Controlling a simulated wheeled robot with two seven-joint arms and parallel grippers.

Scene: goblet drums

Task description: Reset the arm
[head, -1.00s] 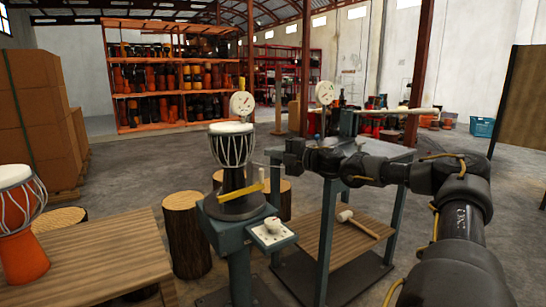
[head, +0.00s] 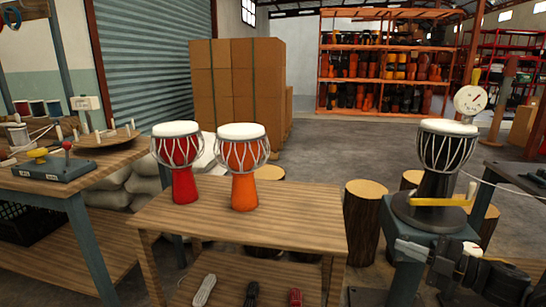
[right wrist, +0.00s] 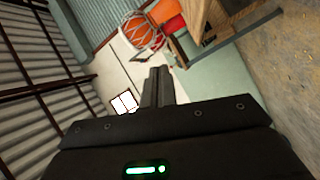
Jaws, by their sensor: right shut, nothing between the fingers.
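My right gripper (head: 402,244) is at the lower right of the head view, in front of the blue-green drum stand (head: 408,280). In the right wrist view its fingers (right wrist: 158,72) are together and empty. A black goblet drum (head: 445,155) with a white head stands upright on the stand's round plate, above and behind the gripper. A yellow bar (head: 440,202) crosses the front of its base. A red drum (head: 183,165) and an orange drum (head: 243,165) stand upright on a wooden table (head: 290,215). My left gripper is not in view.
Log stools (head: 365,225) stand between the table and the drum stand. A workbench (head: 100,170) with tools is at the left. Stacked boxes (head: 236,90) and an orange drum rack (head: 390,70) are behind. Open concrete floor lies in the middle.

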